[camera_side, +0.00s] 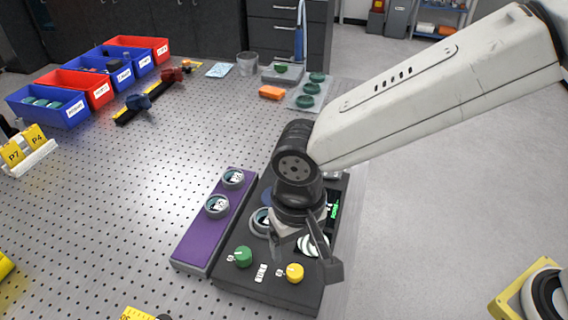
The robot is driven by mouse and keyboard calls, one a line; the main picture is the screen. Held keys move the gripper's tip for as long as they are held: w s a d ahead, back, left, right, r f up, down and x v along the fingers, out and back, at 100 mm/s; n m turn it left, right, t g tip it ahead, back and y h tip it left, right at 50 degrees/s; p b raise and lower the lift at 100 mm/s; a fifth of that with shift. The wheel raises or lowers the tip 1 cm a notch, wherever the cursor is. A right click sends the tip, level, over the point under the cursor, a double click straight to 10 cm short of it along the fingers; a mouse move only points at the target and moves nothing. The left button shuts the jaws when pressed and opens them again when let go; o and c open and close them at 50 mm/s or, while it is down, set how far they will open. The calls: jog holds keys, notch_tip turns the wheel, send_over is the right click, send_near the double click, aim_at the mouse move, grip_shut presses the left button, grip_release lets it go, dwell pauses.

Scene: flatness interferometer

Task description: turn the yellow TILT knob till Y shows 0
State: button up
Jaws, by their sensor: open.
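The yellow TILT knob (294,272) sits at the front right of the dark instrument box (262,287). A green knob (243,256) is to its left, with a small white label (261,272) between them. My gripper (305,262) is open over the right part of the box, with one finger just right of the yellow knob in the picture. I cannot tell whether it touches the knob. A dark display with green marks (334,210) is partly hidden behind my wrist. The Y reading cannot be made out.
A purple tray (196,247) with two round optics (216,206) lies left of the box. Red and blue bins (62,114) stand at the back left. An orange block (272,92) and green discs (311,88) lie at the back.

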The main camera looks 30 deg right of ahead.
aim_at(295, 270)
jog(key=shift+f, duration=3.85)
grip_shut()
jog(key=shift+n, duration=2.5)
grip_release()
jog(key=shift+r, duration=0.1)
